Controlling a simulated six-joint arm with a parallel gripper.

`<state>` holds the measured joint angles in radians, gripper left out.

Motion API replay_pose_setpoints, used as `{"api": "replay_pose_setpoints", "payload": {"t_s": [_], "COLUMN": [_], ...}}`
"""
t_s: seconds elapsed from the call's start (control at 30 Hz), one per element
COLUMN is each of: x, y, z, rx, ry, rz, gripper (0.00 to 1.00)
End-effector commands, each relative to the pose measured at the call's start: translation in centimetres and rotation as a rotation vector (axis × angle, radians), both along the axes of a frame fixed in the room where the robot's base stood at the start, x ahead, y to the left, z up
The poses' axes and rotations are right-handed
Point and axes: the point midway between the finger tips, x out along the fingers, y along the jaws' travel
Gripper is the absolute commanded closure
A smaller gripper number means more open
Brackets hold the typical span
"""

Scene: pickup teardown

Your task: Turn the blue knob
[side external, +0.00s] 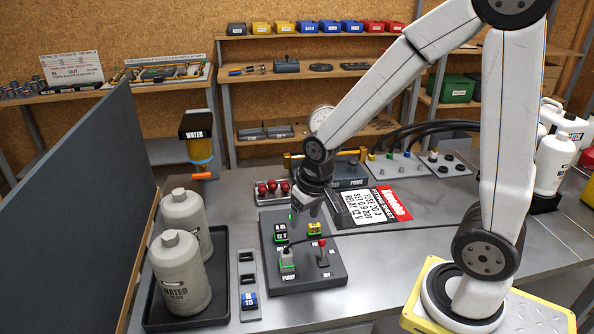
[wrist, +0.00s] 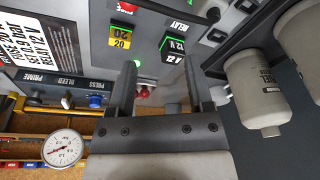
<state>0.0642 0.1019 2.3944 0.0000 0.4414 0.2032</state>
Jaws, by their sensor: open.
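The blue knob (wrist: 96,100) shows in the wrist view, left of my fingers, beside the "PRESS BLEED" label on a dark panel (wrist: 60,88). That panel also shows in the side view (side external: 348,174), partly behind my wrist; I cannot make out the blue knob there. My gripper (side external: 307,213) is open and empty, pointing down above the far part of the relay board (side external: 322,270). In the wrist view my gripper (wrist: 160,68) has its two fingers well apart with nothing held between them. The knob is outside the fingers, not touched.
Red knobs (side external: 273,187) stand left of the panel. A gauge (side external: 321,118) stands behind. Water bottles (side external: 180,275) sit in a tray at left.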

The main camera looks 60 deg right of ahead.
Motion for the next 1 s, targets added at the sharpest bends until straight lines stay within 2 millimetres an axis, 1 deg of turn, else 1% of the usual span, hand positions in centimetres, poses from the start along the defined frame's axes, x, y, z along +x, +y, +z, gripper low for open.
{"api": "replay_pose_setpoints", "payload": {"t_s": [0.03,0.2,0.37,0.5,0.67,0.8,1.0], "x": [1.2,5.0,8.3,10.7,13.1,14.7,16.2], "y": [-0.8,-3.5,-6.6,-9.5,-13.1,-16.5,-21.4], "z": [0.1,0.7,1.0,1.2,1.2,1.1,0.7], "rx": [0.010,0.049,0.083,0.110,0.138,0.159,0.184], "ry": [0.006,0.031,0.051,0.067,0.084,0.098,0.113], "rz": [-0.068,-0.326,-0.575,-0.793,-1.043,-1.261,-1.571], "gripper": [0.34,0.34,0.34,0.34,0.34,0.34,0.34]}}
